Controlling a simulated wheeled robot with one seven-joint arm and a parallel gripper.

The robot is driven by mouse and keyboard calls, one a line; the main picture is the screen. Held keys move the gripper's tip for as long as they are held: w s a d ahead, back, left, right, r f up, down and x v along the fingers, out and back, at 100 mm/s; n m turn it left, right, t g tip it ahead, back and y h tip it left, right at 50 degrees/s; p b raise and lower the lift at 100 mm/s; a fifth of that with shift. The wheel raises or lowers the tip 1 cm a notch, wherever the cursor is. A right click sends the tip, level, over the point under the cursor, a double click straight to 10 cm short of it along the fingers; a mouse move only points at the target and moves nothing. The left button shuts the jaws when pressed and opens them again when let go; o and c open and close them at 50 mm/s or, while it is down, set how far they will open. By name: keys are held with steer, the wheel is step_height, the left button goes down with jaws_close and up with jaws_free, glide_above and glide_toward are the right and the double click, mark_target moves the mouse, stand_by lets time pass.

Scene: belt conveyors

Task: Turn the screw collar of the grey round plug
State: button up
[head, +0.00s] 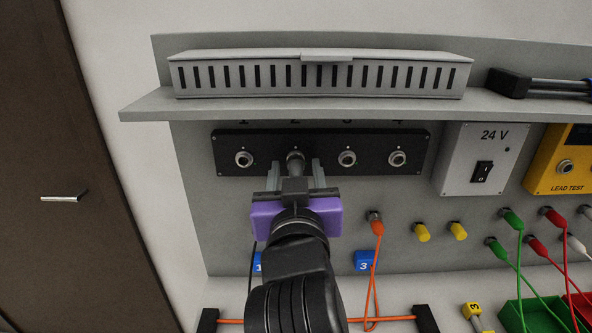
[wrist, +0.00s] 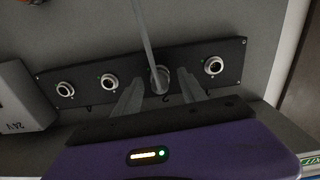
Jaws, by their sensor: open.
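The grey round plug (head: 295,157) sits at socket 2 of the black socket strip (head: 222,152). In the wrist view the plug (wrist: 159,80) shows with a thin grey cable (wrist: 144,30) running up from it. My gripper (head: 295,173) is open in front of the plug, with one finger to each side. In the wrist view my gripper (wrist: 160,84) also has its fingers left and right of the plug, with gaps, so it does not hold it. The screw collar is small and partly covered by my gripper and hard to make out.
Empty sockets (head: 244,158) (head: 347,158) flank the plug. A shelf (head: 140,104) with a slotted grey duct (head: 320,92) overhangs the strip. The 24 V box (head: 468,170) stands to the right. An orange lead (head: 376,228) hangs below right, beside yellow plugs (head: 422,232).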

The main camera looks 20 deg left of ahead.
steer(key=shift+c, duration=0.4)
jaws_close()
